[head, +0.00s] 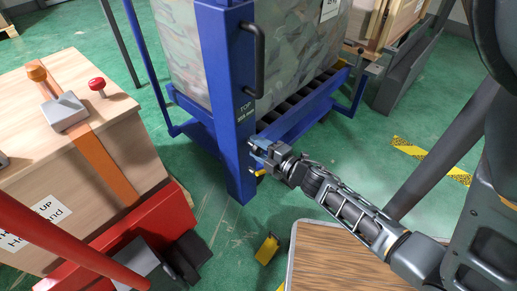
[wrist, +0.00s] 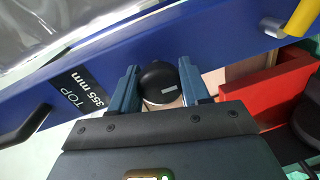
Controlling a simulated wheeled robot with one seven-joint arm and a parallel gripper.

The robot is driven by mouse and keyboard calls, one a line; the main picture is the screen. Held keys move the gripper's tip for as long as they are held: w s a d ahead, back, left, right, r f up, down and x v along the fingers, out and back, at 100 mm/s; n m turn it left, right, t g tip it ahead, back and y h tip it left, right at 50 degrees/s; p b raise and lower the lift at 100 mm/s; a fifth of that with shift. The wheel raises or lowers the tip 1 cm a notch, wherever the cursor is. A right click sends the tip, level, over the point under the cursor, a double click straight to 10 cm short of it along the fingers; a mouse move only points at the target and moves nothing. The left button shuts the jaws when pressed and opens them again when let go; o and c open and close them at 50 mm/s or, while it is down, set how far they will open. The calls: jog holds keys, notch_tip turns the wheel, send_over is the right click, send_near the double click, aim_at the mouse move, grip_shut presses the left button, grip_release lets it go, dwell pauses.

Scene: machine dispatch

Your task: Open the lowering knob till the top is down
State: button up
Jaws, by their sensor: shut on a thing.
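The lowering knob (wrist: 160,80) is round and black with a small pale mark, and sits on the blue post in the wrist view. My gripper (wrist: 158,76) has one finger on each side of it and is shut on it. In the head view my gripper (head: 260,150) reaches the lower part of the blue post (head: 225,100), and the knob itself is hidden there. The post carries a label reading "TOP 355 mm" (wrist: 78,88). A blue top with dark rollers (head: 310,104) bears a large plastic-wrapped load (head: 185,45).
A yellow pedal (head: 267,250) is on the green floor below my gripper. A wooden crate (head: 80,150) on a red truck (head: 150,218) stands at left. A wooden-topped surface (head: 340,260) is at the bottom. A black handle (head: 260,60) sticks out from the post.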

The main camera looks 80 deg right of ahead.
jog(key=shift+a+f, duration=0.1)
jog(key=shift+f, duration=0.05)
dwell(0.3)
jog(key=o, duration=1)
jog(key=shift+s, duration=0.1)
jog(key=p+v, duration=0.1)
jog(key=v, duration=0.6)
jog(key=shift+s+a, duration=0.2)
